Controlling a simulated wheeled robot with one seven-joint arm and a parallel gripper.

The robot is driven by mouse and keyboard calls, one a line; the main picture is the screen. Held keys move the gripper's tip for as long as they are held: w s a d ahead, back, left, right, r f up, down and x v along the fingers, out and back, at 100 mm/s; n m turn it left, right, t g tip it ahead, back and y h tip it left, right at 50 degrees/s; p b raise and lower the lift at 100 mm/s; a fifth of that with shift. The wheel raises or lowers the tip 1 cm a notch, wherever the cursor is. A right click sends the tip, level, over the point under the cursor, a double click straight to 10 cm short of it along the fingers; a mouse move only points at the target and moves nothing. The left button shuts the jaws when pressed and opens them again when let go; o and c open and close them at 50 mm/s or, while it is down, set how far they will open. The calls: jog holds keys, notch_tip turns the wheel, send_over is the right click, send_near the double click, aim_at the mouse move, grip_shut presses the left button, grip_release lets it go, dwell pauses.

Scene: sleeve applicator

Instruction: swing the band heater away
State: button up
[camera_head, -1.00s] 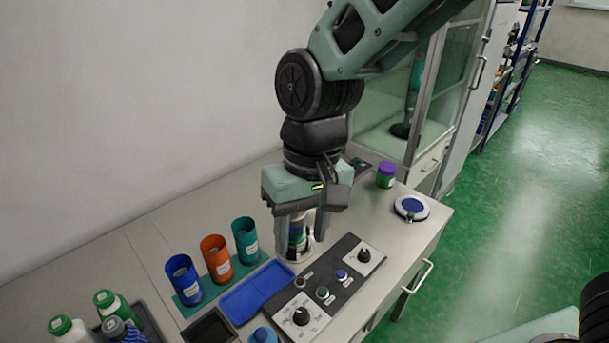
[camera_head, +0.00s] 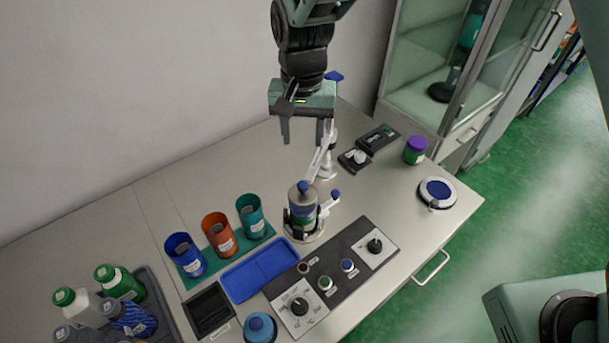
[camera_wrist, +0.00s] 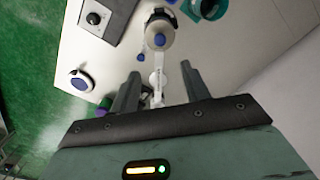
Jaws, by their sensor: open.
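A grey round cap-like piece with a blue knob (camera_head: 303,187), which looks like the band heater, sits over a banded bottle (camera_head: 302,215) in a round holder (camera_head: 306,237). A white arm (camera_head: 319,162) links it to a white post (camera_head: 328,172) behind. The grey piece also shows in the wrist view (camera_wrist: 161,33), with the white arm (camera_wrist: 158,78) running between my fingers. My gripper (camera_head: 304,142) is open and empty, above and behind the bottle, apart from the grey piece. A second blue knob (camera_head: 336,194) is on a white lever beside the holder.
A control panel (camera_head: 336,262) and blue tray (camera_head: 259,270) lie in front. Blue, orange and teal cups (camera_head: 217,234) stand left. Small black devices (camera_head: 377,139), a purple-lidded jar (camera_head: 415,150) and a round blue-topped pad (camera_head: 437,193) are right. Bare table lies behind the cups.

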aim_at(303, 184)
notch_tip(303, 184, down, 15)
jog(key=p, duration=0.3)
jog(key=shift+r+p, duration=0.2)
jog(key=shift+p, duration=0.2)
grip_shut()
